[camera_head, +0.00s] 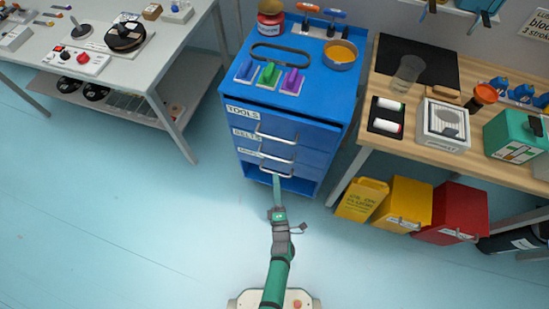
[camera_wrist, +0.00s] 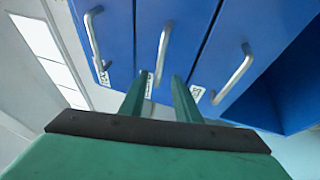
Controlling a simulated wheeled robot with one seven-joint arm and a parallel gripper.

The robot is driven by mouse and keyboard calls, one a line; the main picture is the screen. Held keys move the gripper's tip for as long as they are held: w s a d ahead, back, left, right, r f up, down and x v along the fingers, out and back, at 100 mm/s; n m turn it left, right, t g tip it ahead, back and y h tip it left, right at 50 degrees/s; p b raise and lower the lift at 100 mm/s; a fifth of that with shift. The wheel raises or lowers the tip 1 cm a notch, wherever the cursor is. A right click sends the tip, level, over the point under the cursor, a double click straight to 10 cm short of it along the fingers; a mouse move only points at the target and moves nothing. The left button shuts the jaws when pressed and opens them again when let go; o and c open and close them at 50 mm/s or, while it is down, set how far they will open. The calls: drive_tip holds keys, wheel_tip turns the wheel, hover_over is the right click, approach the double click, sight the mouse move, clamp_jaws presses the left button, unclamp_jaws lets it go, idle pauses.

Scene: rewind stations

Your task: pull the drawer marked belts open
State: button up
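The drawer marked belts (camera_head: 246,134) is the middle one in the blue cabinet (camera_head: 346,86), below the drawer marked tools, and appears shut. Its metal handle (camera_wrist: 163,50) stands upright in the wrist view, beyond the fingertips and roughly in line with the gap between them. A white label (camera_wrist: 149,84), hard to read, shows between the fingers. My gripper (camera_wrist: 157,86) is open with nothing between its green fingers. In the head view my gripper (camera_head: 277,181) is in front of the cabinet, over the lower handles; the exact gap is hard to judge.
The tools drawer handle (camera_wrist: 95,38) is to the left and the third drawer's handle (camera_wrist: 232,74) to the right in the wrist view. A grey table (camera_head: 197,20) is left and a wooden bench (camera_head: 373,141) right. Yellow and red bins (camera_head: 463,212) sit under the bench. The floor in front is clear.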

sight(275, 158)
drive_tip(key=x, duration=0.9)
drive_tip(key=shift+w+r, duration=0.1)
drive_tip(key=shift+w, duration=0.25)
clamp_jaws()
